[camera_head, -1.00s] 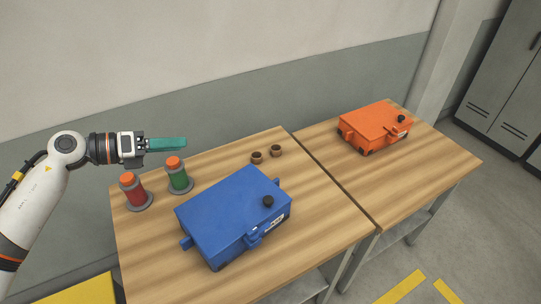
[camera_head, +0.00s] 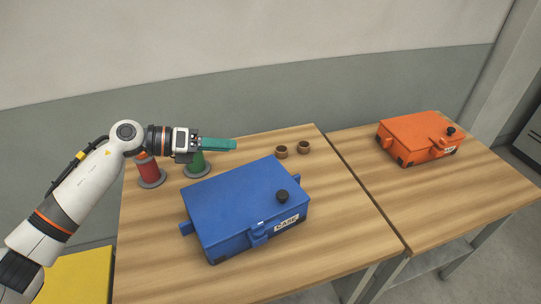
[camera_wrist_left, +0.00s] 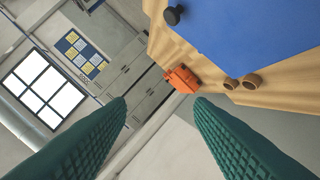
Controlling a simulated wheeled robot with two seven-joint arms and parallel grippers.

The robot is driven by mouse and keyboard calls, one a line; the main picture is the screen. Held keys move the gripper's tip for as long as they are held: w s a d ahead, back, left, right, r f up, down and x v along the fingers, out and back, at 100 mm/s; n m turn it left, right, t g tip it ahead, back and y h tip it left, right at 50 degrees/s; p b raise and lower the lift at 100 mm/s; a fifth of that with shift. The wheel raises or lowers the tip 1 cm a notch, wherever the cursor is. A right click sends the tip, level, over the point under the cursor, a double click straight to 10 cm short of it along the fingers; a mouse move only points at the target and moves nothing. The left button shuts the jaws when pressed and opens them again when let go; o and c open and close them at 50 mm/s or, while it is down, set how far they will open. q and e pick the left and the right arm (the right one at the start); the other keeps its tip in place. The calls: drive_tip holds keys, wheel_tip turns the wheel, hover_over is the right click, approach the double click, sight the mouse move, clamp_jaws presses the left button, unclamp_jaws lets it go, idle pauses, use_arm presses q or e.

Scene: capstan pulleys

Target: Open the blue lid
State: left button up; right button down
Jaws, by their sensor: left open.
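The blue case (camera_head: 240,211) sits on the left wooden table with its blue lid (camera_head: 230,192) closed. A black knob (camera_head: 282,196) stands on the lid near its right front corner, and a latch (camera_head: 258,235) is on the front beside a white label. My left gripper (camera_head: 234,145), with teal fingers, is above and behind the case's back edge, apart from it. In the left wrist view the fingers (camera_wrist_left: 160,112) are spread and empty, with the blue lid (camera_wrist_left: 262,25) and the knob (camera_wrist_left: 173,15) at the upper right. My right gripper is not seen.
An orange case (camera_head: 420,136) sits on the right table. Two small brown cups (camera_head: 282,152) are behind the blue case. The table (camera_head: 345,225) right of the case is clear.

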use_arm(q)
drive_tip(key=p+x, duration=0.3)
drive_tip(key=x, duration=0.8)
drive_tip(key=shift+d, duration=0.4)
drive_tip(key=shift+w, duration=0.1)
clamp_jaws()
idle(0.7)
unclamp_jaws()
